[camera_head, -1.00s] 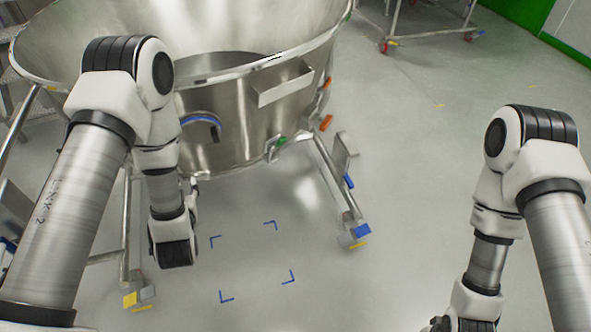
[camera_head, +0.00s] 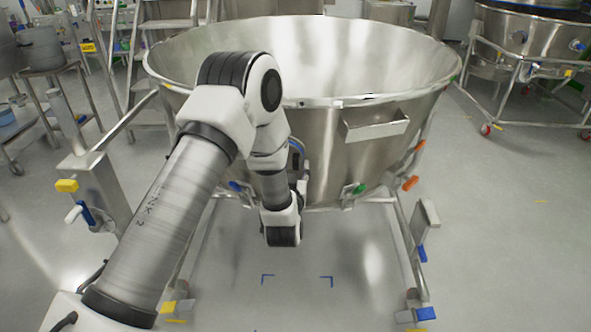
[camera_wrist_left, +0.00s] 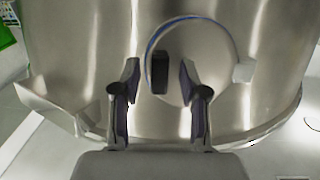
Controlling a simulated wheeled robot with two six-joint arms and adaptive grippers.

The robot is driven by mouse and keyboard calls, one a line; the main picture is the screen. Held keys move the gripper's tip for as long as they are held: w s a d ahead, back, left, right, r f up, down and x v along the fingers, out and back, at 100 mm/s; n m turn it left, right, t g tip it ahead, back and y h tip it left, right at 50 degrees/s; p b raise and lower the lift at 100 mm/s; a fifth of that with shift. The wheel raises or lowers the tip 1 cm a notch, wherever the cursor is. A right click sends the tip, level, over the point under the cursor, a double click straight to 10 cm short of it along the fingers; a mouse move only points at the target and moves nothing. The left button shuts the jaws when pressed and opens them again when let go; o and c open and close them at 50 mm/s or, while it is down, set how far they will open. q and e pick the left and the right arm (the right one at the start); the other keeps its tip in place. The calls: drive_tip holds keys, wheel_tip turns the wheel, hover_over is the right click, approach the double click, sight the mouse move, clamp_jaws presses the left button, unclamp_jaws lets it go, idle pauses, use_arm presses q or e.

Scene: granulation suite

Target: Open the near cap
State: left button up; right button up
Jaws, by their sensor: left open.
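The near cap (camera_wrist_left: 205,50) is a round steel disc with a blue edge ring on the side of the big steel bowl (camera_head: 330,165). It carries a dark upright handle (camera_wrist_left: 160,73). In the head view the cap (camera_head: 296,152) is mostly hidden behind my left arm. It lies flat against the bowl and looks shut. My left gripper (camera_wrist_left: 159,80) is open in the left wrist view, with the handle showing between its two fingertips. I cannot tell whether either finger touches it. My right gripper is out of view.
The bowl stands on a wheeled tubular frame (camera_head: 410,250). A steel box (camera_head: 375,128) juts from its side, right of the cap. Blue floor marks (camera_head: 268,277) lie on clear floor below. Another wheeled vessel (camera_head: 520,40) stands at the back right, and steps (camera_head: 165,65) stand behind.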

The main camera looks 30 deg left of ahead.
use_arm(q)
clamp_jaws()
drive_tip(key=shift+s, duration=0.1)
